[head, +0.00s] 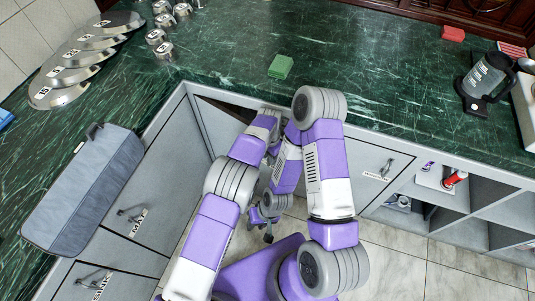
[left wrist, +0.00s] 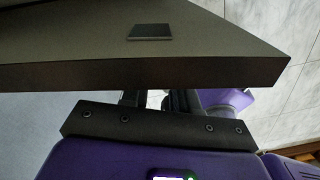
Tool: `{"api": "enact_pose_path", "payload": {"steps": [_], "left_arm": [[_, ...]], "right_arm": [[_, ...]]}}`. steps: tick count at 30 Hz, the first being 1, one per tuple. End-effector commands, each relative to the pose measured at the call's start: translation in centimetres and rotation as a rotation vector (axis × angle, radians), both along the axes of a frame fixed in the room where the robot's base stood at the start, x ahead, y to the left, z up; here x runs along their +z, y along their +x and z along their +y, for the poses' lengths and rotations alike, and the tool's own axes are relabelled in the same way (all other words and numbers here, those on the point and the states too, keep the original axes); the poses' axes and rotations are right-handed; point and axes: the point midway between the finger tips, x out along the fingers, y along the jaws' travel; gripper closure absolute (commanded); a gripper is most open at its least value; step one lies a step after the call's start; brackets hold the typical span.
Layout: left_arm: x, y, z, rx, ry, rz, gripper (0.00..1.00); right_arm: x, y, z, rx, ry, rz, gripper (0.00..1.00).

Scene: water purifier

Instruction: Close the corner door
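The corner door (head: 222,128) is a grey panel under the counter at the inner corner. It stands ajar, with a dark gap (head: 232,108) behind its top edge. In the left wrist view a large grey panel with a dark edge (left wrist: 140,75), apparently this door, covers the top. My left gripper (left wrist: 157,98) is close to that edge; the panel hides most of its fingers, and contact is unclear. In the head view my left arm reaches the corner, its fingertips hidden. My right gripper (head: 268,232) hangs low above the floor, small and partly covered by my arms.
The green marble counter (head: 390,85) overhangs the cabinets. A green sponge (head: 281,67) lies near the corner edge. Labelled drawers and doors with handles (head: 130,212) flank the corner. Open shelves (head: 445,195) are at right. A grey-blue case (head: 85,190) rests on the left counter.

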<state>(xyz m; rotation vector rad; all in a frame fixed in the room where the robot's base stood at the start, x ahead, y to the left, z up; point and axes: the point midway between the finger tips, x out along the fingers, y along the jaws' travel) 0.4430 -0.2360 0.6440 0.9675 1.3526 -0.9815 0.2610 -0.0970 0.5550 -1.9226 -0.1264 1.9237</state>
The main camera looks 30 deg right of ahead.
Motion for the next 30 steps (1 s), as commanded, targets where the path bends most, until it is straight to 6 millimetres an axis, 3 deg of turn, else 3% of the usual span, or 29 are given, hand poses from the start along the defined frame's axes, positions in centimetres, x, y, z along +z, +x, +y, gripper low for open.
{"api": "enact_pose_path", "payload": {"steps": [13,25,30], "left_arm": [[0.7,0.3,0.1,0.003,-0.001,-0.008,0.63],[6.7,0.3,0.0,0.001,-0.001,-0.006,0.63],[7.7,0.2,0.0,0.001,0.0,-0.004,0.63]], "right_arm": [[0.2,0.0,0.0,0.0,0.0,0.0,0.67],[2.4,0.0,0.0,0.0,0.0,0.0,0.67],[2.7,0.0,0.0,0.0,0.0,0.0,0.67]]}}
